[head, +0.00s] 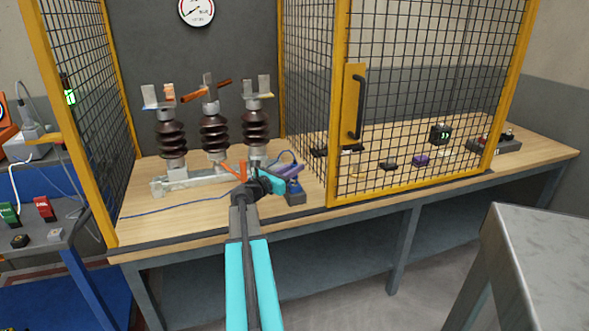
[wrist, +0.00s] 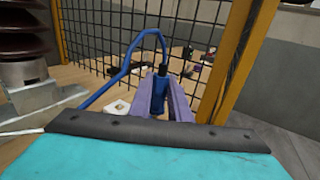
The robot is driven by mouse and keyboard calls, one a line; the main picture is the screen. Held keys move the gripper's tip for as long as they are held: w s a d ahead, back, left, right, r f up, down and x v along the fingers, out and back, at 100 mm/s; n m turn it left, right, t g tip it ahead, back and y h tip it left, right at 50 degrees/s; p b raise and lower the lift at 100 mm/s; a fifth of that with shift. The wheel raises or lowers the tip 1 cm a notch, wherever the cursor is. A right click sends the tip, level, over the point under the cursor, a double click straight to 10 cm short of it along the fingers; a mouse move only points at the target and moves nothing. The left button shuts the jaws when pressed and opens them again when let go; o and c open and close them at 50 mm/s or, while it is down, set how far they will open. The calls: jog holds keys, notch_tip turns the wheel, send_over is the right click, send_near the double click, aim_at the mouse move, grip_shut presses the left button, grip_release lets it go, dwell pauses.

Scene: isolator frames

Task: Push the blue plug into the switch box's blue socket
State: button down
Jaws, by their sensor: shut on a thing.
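My gripper (head: 288,168) has purple fingers and is over the wooden bench, right of the insulators. In the wrist view, my gripper (wrist: 160,92) is shut on the blue plug (wrist: 158,94). The plug stands between the two fingers, and its blue cable rises from its black end and bends down to the left. A small dark grey box (head: 296,198) with blue on top sits on the bench just below the fingers in the head view; I cannot tell surely whether it is the switch box. The blue socket is not clear, and contact with the plug cannot be judged.
Several brown insulators (head: 214,135) stand on a metal rail left of my gripper. A yellow-framed mesh door (head: 420,95) stands close on the right. Small items lie behind it. A side bench at left holds a red switch (head: 44,208) and a green switch (head: 9,212).

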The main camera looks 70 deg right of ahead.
jog(key=shift+f+b, duration=0.6)
jog(key=shift+f, duration=0.8)
dwell(0.5)
jog(key=c, duration=1.6)
grip_release()
jog(key=shift+o, duration=0.2)
jog(key=shift+a, duration=0.15)
jog(key=v, duration=1.3)
jog(key=shift+a, duration=0.3)
jog(key=shift+w, duration=0.1)
